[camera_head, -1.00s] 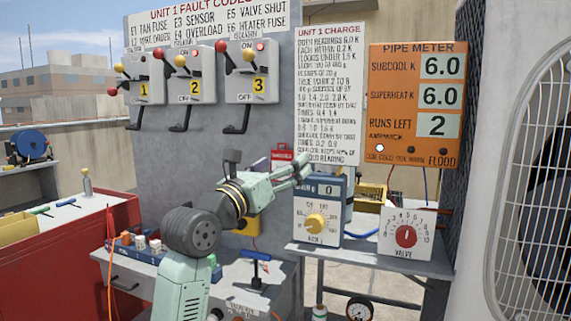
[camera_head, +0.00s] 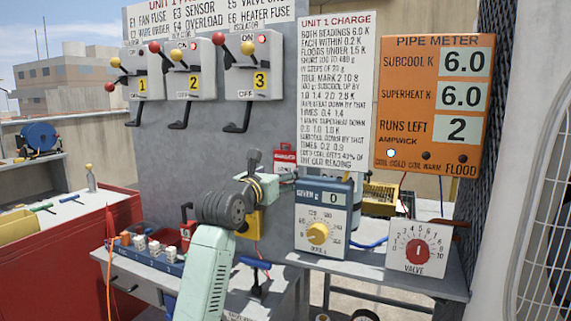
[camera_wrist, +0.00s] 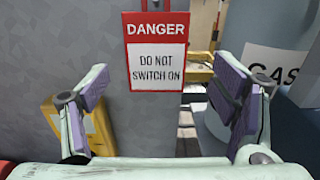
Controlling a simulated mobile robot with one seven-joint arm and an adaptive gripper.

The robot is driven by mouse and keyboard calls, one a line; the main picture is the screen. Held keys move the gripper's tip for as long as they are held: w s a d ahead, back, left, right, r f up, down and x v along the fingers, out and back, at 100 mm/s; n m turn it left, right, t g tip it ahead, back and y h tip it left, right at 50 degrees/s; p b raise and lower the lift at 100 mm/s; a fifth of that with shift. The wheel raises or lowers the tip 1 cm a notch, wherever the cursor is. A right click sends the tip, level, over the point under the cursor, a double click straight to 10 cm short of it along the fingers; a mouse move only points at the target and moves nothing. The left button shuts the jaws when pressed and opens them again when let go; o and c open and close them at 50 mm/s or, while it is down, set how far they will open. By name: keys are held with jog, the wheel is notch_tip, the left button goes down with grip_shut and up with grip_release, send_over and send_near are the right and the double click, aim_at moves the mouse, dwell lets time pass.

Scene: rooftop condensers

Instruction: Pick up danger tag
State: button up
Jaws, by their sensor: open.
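The danger tag (camera_wrist: 156,52) is a red-and-white plate reading "DANGER DO NOT SWITCH ON". In the wrist view it hangs upright against the grey panel, at upper middle. In the head view its red top (camera_head: 285,156) shows near the panel's right edge, just above my arm's end. My gripper (camera_wrist: 158,85) is open, one purple-padded finger at each side of the view. The tag appears between and ahead of the fingers, with nothing held. In the head view the fingers are mostly hidden behind my wrist.
A blue-and-white dial box (camera_head: 322,218) and a valve box (camera_head: 417,248) stand on the bench right of my arm. A yellow box (camera_wrist: 80,130) is at left and a grey gas cylinder (camera_wrist: 270,75) at right in the wrist view. Lever switches (camera_head: 252,68) are above.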

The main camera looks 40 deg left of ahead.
aim_at(285, 166)
jog(key=p+x, duration=0.1)
jog(key=x, duration=0.1)
jog(key=r+p+x, duration=0.1)
jog(key=x, duration=0.1)
jog(key=shift+w+a+p, duration=0.15)
jog(key=shift+a+p, duration=0.05)
jog(key=shift+p, duration=0.1)
jog(key=shift+w+a+f, duration=0.1)
jog(key=shift+w, duration=0.35)
jog(key=c, duration=1.1)
